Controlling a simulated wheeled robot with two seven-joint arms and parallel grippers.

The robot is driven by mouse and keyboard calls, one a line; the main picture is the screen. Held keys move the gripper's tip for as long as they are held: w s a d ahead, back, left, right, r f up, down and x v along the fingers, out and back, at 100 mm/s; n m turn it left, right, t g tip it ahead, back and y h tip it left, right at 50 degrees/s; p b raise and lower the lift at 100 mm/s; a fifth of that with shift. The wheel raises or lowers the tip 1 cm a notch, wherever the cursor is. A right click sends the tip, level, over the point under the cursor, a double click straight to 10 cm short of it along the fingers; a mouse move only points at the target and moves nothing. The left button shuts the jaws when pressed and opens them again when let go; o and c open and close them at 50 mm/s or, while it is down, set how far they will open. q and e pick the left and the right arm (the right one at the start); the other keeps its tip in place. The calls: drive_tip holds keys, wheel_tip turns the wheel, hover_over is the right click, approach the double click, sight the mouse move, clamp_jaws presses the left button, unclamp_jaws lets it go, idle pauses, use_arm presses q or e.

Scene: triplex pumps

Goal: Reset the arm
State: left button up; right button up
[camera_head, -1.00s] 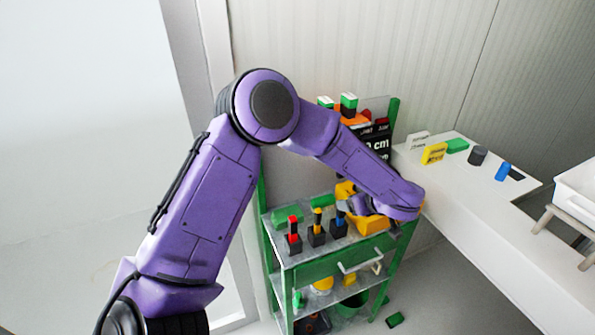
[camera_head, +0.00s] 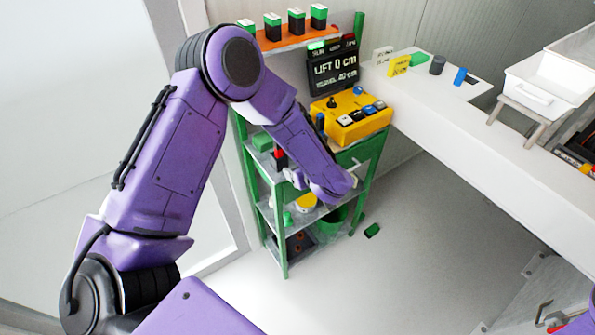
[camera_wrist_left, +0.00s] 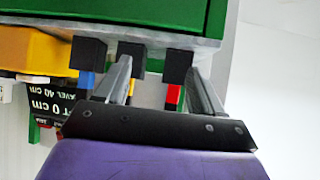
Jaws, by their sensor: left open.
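My left gripper (camera_wrist_left: 162,68) is open and empty in the left wrist view, which is upside down. Black blocks with red (camera_wrist_left: 173,97), yellow (camera_wrist_left: 131,88) and blue (camera_wrist_left: 87,80) tops stand on the green cart's shelf beyond the fingers. The red top shows between the fingers; the left finger partly covers the yellow one. I cannot judge the gap in depth. In the head view my purple left arm reaches in front of the green cart (camera_head: 358,40) and hides most of the hand. The red-topped block (camera_head: 279,156) shows beside the forearm. My right gripper is not visible.
A yellow control box (camera_head: 352,120) and a black "LIFT 0 cm" sign (camera_head: 334,72) are on the cart. A white counter (camera_head: 480,140) with small blocks and a white bin (camera_head: 545,85) runs along the right.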

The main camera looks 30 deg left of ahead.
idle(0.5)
use_arm(q)
drive_tip(key=s+d+f+m+t+h+b, duration=0.2)
drive_tip(key=s+f+h+b, duration=0.2)
drive_tip(key=s+f, duration=0.8)
drive_tip(key=s+f+m+g+b, duration=0.1)
drive_tip(key=s+f+g+b, duration=0.1)
drive_tip(key=s+f, duration=0.4)
drive_tip(key=s+a+f+m+g+h+b, duration=0.1)
drive_tip(key=s+f, duration=0.5)
drive_tip(key=s, duration=0.6)
drive_tip(key=shift+s+f+m+g+h+b, duration=0.3)
drive_tip(key=shift+s+f+m+g+b, duration=0.1)
drive_tip(key=shift+m+g+b, duration=0.2)
